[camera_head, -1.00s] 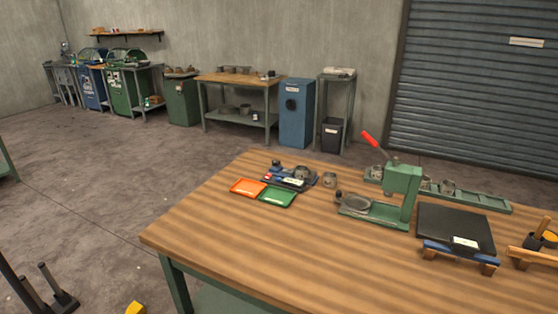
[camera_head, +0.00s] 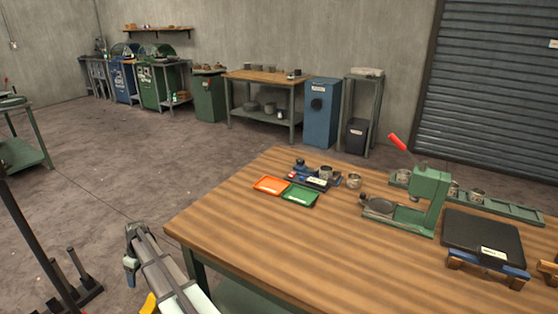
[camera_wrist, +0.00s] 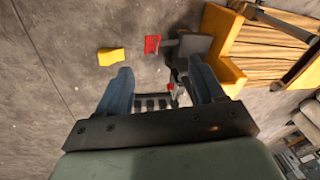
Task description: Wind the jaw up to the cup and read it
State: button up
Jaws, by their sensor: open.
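A cup (camera_head: 326,172) of grey metal stands at a small dark measuring fixture (camera_head: 318,184) with blue parts, near the back left of the wooden table. The fixture is too small to tell its jaw, its scale or whether anything touches the cup. Another grey cup (camera_head: 354,181) stands alone just right of it. My gripper (camera_wrist: 160,88) is open in the wrist view, with nothing between its two blue-grey fingers. It points at the concrete floor, away from the cups. My arm shows in the head view beside the table's near left corner.
An orange tray (camera_head: 271,185) and a green tray (camera_head: 300,198) lie before the fixture. A green press (camera_head: 424,200) with a red lever stands to the right, before a green rack (camera_head: 505,208) with cups. A black plate (camera_head: 482,236) lies at right. The front tabletop is clear.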

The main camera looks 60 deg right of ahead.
jog(key=w+d+r+t, duration=0.1)
jog(key=w+d+r, duration=0.2)
jog(key=d+r, duration=0.45)
jog(key=w+d+r+t, duration=0.1)
jog(key=w+d+r, duration=0.1)
jog(key=d+r, duration=0.6)
jog(key=s+d+r, duration=0.5)
jog(key=s+d, duration=0.1)
jog(key=d, duration=0.5)
jog(key=s+d+r+m+t, duration=0.1)
jog(key=s+d+r, duration=0.4)
jog(key=d, duration=0.7)
jog(key=s+d+r+m+h, duration=0.1)
jog(key=s+d+r, duration=0.4)
jog(key=s+d, duration=0.3)
jog(key=shift+s+d+r+t, duration=0.1)
jog(key=shift+s+d+t, duration=0.1)
jog(key=shift+d, duration=0.75)
jog(key=shift+s+d+r+t, duration=0.1)
jog(key=shift+s+d, duration=0.05)
jog(key=shift+d, duration=0.75)
jog(key=s+d+r+m, duration=0.1)
jog(key=s+d+r, duration=0.4)
jog(key=s+d, duration=0.5)
jog(key=h, duration=0.1)
send_near(301, 160)
jog(key=shift+m, duration=0.3)
jog(key=x, duration=0.8)
jog(key=shift+f, duration=0.15)
